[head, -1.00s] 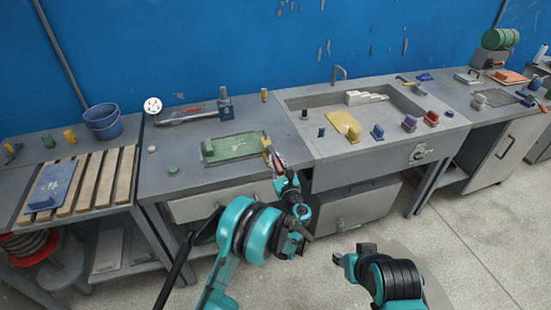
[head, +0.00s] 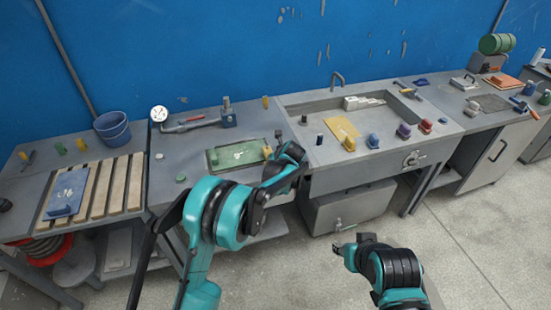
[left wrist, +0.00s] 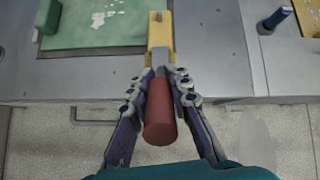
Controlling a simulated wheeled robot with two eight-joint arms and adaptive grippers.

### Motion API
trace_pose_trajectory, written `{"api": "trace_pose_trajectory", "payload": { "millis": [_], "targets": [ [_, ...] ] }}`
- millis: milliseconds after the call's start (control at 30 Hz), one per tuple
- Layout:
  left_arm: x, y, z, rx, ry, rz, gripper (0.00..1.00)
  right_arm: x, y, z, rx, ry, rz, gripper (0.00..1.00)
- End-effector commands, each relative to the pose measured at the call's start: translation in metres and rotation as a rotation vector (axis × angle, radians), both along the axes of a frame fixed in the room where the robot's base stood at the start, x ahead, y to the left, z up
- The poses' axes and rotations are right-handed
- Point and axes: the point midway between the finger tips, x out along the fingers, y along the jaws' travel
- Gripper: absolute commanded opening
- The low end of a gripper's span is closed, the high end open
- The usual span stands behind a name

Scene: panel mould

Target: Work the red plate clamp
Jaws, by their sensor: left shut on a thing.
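The red plate clamp shows in the left wrist view as a thick red handle (left wrist: 160,112) on a grey metal bar, joined to a yellow base (left wrist: 160,30). The base sits at the front edge of the bench, beside the green plate (left wrist: 100,22). The handle points towards the wrist camera, out past the bench edge. My left gripper (left wrist: 160,90) is shut on the handle, a finger on each side. In the head view, my left gripper (head: 285,158) largely hides the clamp; the green plate (head: 238,155) is left of it. My right gripper (head: 338,248) hangs empty over the floor, its jaw opening unclear.
A sink-like tray (head: 328,104) with a yellow plate (head: 343,130) and several coloured clamps lies right of the clamp. A blue bucket (head: 112,130) and a slatted rack (head: 105,195) stand left. A blue post clamp (left wrist: 275,20) stands close to the right.

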Motion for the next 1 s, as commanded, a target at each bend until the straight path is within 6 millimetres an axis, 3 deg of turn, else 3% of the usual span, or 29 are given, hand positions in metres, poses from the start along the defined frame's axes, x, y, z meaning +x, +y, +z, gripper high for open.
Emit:
{"api": "trace_pose_trajectory", "payload": {
  "millis": [400,967,1000],
  "targets": [
    [0.009,0.003,0.007,-0.057,0.176,0.000,0.00,0.000,0.000,0.018,0.000,0.000,0.000,0.40],
    [0.010,0.004,0.007,-0.065,0.199,0.001,0.00,0.000,0.000,0.019,0.000,0.000,0.000,0.40],
    [0.010,0.004,0.007,-0.065,0.199,0.001,0.28,0.000,0.000,0.019,0.000,0.000,0.000,0.40]
  ]
}}
